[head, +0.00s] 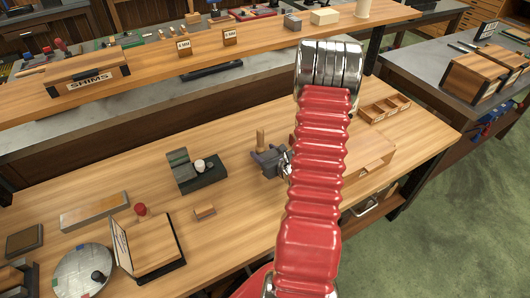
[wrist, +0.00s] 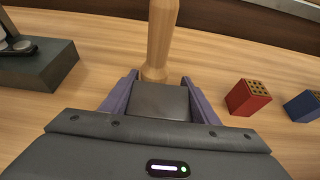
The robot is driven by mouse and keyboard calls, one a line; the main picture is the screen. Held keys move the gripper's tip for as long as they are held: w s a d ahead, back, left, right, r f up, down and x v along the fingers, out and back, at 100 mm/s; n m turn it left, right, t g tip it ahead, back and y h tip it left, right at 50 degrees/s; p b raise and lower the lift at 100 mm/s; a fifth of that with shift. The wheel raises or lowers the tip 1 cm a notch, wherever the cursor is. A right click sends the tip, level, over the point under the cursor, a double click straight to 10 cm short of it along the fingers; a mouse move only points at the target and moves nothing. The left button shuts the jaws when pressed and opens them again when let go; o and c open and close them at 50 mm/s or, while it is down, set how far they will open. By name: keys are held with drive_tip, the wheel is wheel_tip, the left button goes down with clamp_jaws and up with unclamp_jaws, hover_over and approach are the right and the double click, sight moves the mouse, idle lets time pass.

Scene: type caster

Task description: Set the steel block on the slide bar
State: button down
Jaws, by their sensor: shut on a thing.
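My gripper (wrist: 160,98) has its two purple fingers on either side of a grey steel block (wrist: 160,101) in the wrist view, and is shut on it. A pale wooden handle (wrist: 161,38) stands upright just beyond the block; I cannot tell whether it is joined to it. In the head view my gripper (head: 270,160) is low over the middle of the bench, partly hidden by my red arm, with the wooden handle (head: 261,138) rising behind it. I cannot pick out the slide bar with certainty.
A dark green device (head: 197,172) stands left of my gripper. A red block (wrist: 248,97) and a blue block (wrist: 304,106) with holes lie to the right.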

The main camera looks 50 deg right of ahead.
drive_tip(key=c, duration=0.7)
unclamp_jaws()
drive_tip(key=shift+r, duration=0.1)
drive_tip(key=v, duration=1.2)
drive_tip(key=shift+a, duration=0.1)
